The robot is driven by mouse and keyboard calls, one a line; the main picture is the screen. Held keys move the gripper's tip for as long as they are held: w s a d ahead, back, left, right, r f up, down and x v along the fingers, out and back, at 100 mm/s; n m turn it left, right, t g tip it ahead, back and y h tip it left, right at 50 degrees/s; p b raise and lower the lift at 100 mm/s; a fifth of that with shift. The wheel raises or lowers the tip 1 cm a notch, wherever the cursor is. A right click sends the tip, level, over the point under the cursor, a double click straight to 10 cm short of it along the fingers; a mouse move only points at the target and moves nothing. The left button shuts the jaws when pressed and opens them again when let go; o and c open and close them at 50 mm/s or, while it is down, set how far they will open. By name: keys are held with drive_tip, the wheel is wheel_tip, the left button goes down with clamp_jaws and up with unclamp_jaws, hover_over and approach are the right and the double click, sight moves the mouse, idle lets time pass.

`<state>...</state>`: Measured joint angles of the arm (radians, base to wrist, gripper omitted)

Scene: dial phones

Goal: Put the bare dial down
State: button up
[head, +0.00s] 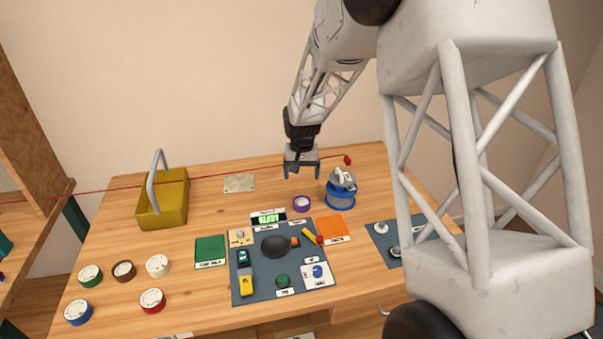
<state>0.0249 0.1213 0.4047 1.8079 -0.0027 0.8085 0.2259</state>
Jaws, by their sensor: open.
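My gripper (301,173) is open, pointing down above the back part of the table, with nothing visible between its fingers. A small purple-rimmed round piece (302,204) sits on the table below it, apart from the fingers. A blue round base with a grey-white top (341,193) stands just right of it. Several round dial-like pieces lie at the front left: green (90,276), brown (124,270), white (157,265), blue (78,312) and red (152,300). I cannot tell which piece is the bare dial.
A dark mat (262,292) with small parts fills the table's middle, beside a green square (210,250) and an orange square (332,229). A yellow basket (163,205) with a grey handle stands back left. My arm hides much of the right side.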

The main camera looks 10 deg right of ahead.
drive_tip(key=shift+r, duration=0.1)
drive_tip(key=s+r+n+t, duration=0.1)
drive_tip(key=s+r, duration=1.4)
drive_tip(key=s, duration=0.5)
drive_tip(key=s+r, duration=0.1)
drive_tip(key=s, duration=1.1)
drive_tip(key=s+a+r+n+t, duration=0.1)
drive_tip(key=s+r, duration=0.1)
drive_tip(key=s, duration=1)
drive_tip(key=shift+a+r+n+t, duration=0.15)
drive_tip(key=shift+a+n+t, duration=0.1)
drive_tip(key=shift+n+t, duration=0.05)
drive_tip(key=shift+o, duration=0.4)
